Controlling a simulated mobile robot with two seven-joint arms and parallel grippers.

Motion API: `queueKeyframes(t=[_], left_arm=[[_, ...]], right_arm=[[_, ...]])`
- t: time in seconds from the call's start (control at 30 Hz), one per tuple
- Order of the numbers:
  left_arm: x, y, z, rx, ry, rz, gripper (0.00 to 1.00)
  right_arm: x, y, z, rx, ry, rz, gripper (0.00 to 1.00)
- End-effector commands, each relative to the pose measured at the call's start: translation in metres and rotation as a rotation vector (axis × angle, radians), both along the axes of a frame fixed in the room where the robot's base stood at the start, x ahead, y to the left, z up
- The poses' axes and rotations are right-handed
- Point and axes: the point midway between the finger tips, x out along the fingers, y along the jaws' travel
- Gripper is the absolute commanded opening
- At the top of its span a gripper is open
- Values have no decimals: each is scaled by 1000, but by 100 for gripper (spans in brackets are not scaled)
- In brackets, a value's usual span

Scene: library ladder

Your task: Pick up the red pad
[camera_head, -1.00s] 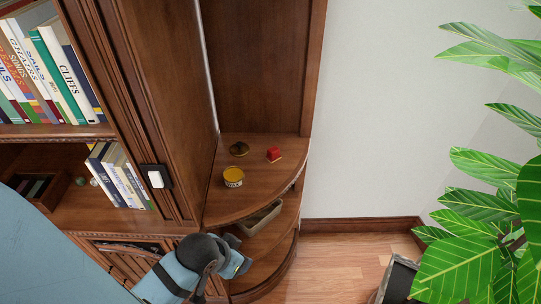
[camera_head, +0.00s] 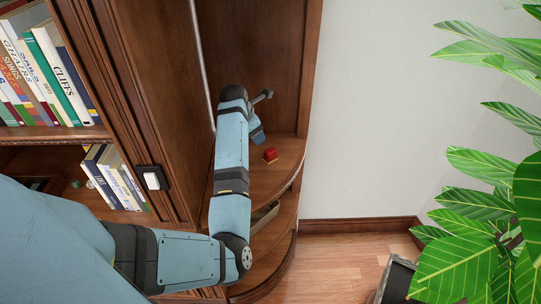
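My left arm comes in from the left and reaches up over the shelf. Its gripper end (camera_head: 264,97) is beyond and a little left of the red pad in the picture, apart from it. The fingers are mostly hidden by the wrist, so whether they are open is unclear. My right gripper is out of view.
A tall wooden bookcase side stands left of the shelf. Books (camera_head: 58,70) fill the shelves at left. A white switch (camera_head: 153,178) is on the bookcase frame. A lower rounded shelf lies below. A leafy plant (camera_head: 480,220) and a dark pot (camera_head: 394,280) stand at right.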

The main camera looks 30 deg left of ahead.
Motion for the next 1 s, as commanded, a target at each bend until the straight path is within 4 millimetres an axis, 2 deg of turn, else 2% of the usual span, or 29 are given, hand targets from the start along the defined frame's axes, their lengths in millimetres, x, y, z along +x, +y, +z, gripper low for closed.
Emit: queueKeyframes(t=[0.07,0.17,0.5,0.77,1.0], left_arm=[[10,-2,4,-50,2,60,62],[17,-4,-1,-77,7,97,62],[40,-11,-58,-77,6,100,62],[48,-12,-77,-75,5,100,62],[62,-15,-109,-76,7,98,62]], right_arm=[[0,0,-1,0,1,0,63],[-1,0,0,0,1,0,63],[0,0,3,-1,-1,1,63],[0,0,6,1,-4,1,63],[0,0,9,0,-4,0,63]])
